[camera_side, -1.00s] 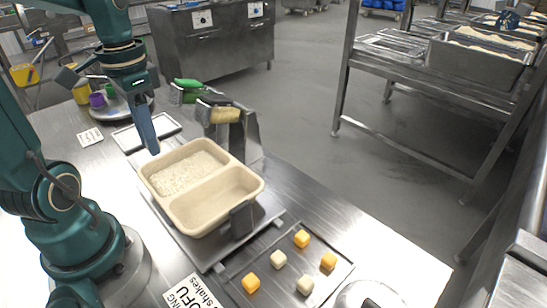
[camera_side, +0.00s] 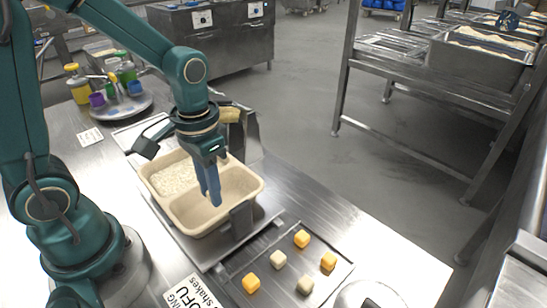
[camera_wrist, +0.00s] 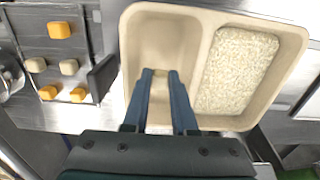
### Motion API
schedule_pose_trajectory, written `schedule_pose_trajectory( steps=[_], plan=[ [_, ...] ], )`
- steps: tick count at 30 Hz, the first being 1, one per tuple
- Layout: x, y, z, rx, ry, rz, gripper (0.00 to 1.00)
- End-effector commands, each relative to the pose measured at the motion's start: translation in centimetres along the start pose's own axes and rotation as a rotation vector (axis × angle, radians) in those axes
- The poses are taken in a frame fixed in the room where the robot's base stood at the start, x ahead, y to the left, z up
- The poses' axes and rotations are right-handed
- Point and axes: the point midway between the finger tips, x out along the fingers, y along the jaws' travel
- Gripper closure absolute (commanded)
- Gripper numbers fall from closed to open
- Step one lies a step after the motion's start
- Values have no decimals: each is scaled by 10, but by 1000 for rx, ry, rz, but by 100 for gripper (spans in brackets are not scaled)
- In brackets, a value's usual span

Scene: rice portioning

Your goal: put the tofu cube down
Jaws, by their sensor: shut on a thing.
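My gripper (camera_side: 213,202) points down over the empty compartment of the beige two-part container (camera_side: 179,223). In the wrist view my gripper (camera_wrist: 161,75) has its fingertips close together, shut on a small pale tofu cube (camera_wrist: 160,77) that shows only partly between them. The cube is hidden by the fingers in the side view. It appears to be inside or just above the empty compartment; I cannot tell if it touches the floor. The other compartment holds white rice (camera_wrist: 236,72).
A metal tray (camera_side: 236,270) at the front holds several orange and pale cubes, with one orange cube (camera_side: 302,238) near its far edge. A metal stand (camera_side: 245,135) rises behind the container. A round plate with small cups (camera_side: 121,104) stands back left.

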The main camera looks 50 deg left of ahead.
Motion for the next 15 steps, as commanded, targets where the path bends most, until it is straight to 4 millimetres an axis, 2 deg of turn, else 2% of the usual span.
schedule_pose_trajectory(
  steps=[3,6,15],
  plan=[
    [18,0,2,0,-7,0,100],
    [26,0,1,0,-5,0,100],
    [27,0,0,0,-1,0,100]
  ],
)
